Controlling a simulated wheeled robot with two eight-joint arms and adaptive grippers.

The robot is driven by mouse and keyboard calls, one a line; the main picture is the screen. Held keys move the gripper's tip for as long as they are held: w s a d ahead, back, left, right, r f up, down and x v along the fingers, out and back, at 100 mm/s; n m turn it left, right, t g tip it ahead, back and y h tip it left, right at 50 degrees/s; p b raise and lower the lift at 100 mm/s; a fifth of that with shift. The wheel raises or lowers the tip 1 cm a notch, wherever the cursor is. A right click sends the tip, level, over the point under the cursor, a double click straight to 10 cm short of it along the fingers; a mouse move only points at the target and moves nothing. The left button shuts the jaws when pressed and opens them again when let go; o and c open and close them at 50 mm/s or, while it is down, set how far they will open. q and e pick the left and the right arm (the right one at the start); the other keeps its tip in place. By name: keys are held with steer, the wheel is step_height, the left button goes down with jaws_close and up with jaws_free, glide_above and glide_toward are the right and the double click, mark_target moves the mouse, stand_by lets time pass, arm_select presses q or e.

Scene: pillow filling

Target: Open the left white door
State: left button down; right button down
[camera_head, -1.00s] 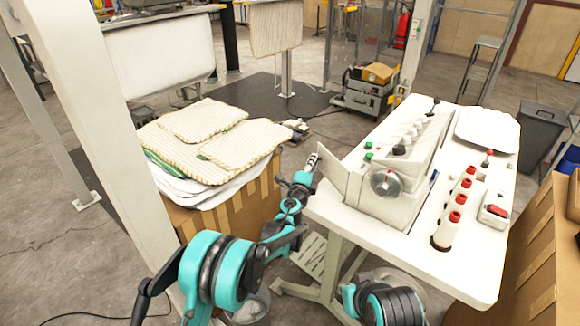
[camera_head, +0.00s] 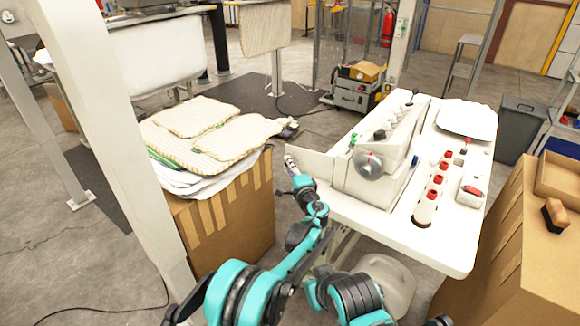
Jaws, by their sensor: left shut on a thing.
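The left white door (camera_head: 314,162) is a flat white panel on the left end of the white machine (camera_head: 375,155) on the table. It stands swung out to the left of the machine body, at an angle to it. My left gripper (camera_head: 290,164) is shut on the door's outer left edge, with its arm reaching up from the bottom of the view. The fingertips are small and partly hidden against the door edge. My right arm shows only as links at the bottom centre, and its gripper is out of view.
The white table (camera_head: 445,245) carries red-topped spools (camera_head: 432,195) and a small box with a red switch (camera_head: 472,190). A carton (camera_head: 235,215) with stacked pillow covers (camera_head: 205,135) stands left of the door. A white post (camera_head: 115,130) rises further left. Another carton stands at right.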

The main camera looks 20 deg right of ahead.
steer(key=shift+s, duration=0.1)
stand_by(0.3)
arm_select(q)
steer(key=c, duration=1.3)
jaws_free()
steer(key=shift+c, duration=0.2)
